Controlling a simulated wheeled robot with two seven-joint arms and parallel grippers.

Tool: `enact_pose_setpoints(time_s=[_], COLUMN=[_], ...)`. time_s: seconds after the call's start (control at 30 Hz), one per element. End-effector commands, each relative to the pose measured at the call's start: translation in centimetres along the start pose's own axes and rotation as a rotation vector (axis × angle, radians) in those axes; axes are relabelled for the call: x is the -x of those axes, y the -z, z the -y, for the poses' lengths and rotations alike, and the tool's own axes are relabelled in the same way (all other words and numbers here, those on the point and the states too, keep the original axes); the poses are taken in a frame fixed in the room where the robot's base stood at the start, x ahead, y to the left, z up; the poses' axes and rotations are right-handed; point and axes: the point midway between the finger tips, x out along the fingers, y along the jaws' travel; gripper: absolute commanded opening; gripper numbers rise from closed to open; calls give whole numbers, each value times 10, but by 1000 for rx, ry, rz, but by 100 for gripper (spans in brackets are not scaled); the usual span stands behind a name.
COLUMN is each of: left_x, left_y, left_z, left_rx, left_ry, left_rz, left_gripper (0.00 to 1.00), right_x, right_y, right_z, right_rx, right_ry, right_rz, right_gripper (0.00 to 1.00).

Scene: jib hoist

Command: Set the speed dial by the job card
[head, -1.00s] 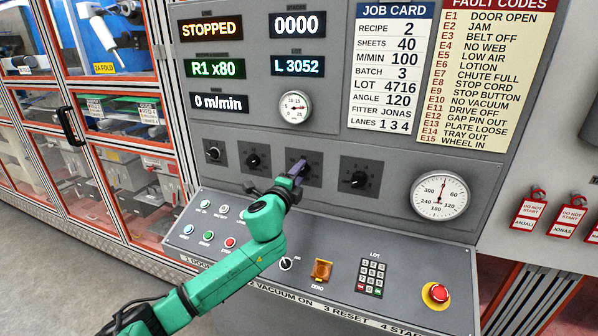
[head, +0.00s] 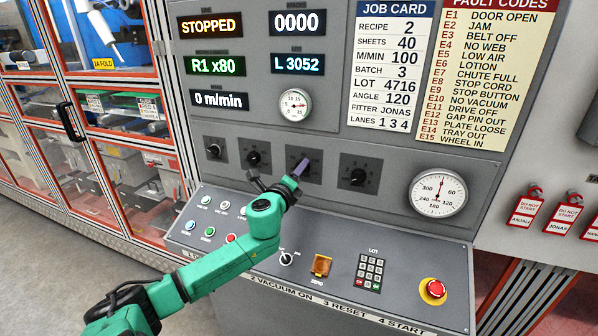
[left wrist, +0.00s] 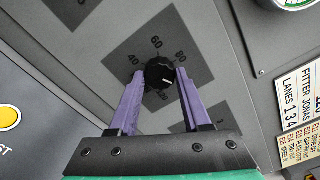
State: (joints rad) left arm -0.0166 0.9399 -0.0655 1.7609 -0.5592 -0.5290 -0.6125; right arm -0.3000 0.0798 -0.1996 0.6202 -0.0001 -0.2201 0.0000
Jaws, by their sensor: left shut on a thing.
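My left gripper (head: 298,168) is at the third dial from the left in the row of black knobs, and it hides that dial in the head view. In the left wrist view its purple fingers (left wrist: 160,84) are on either side of a round black knob (left wrist: 159,73), shut on it. Numerals 40, 60 and 80 show around the knob; the lower ones are partly hidden. A white mark on the knob points down and slightly right in that view. The job card (head: 391,65) reads M/MIN 100. My right gripper is not in view.
Displays read STOPPED, R1 x80 and 0 m/min (head: 220,100). Other knobs (head: 358,177) sit on both sides of my gripper. Below, the sloped console holds buttons, a keypad (head: 369,273) and a red stop button (head: 433,290). A round gauge (head: 438,193) is at right.

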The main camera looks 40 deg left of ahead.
Motion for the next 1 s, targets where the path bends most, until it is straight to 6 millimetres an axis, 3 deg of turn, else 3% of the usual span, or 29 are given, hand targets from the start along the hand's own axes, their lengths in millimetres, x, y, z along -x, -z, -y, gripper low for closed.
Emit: enact_pose_setpoints(time_s=[0.17,0.2,0.27,0.67,0.87,1.0], left_x=[0,0,0,3,28,58], left_y=[-1,-2,-1,0,2,2], left_z=[1,1,1,-1,-3,-4], left_rx=[1,1,1,2,1,1], left_ry=[2,2,2,0,-2,-2], left_rz=[3,3,3,0,-4,-4], left_gripper=[0,56,78,78,78,78], right_x=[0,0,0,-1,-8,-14], right_y=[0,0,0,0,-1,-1], right_z=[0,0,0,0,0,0], right_rx=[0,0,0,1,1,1], right_ry=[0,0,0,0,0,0], right_rz=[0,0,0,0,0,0], right_gripper=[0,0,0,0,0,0])
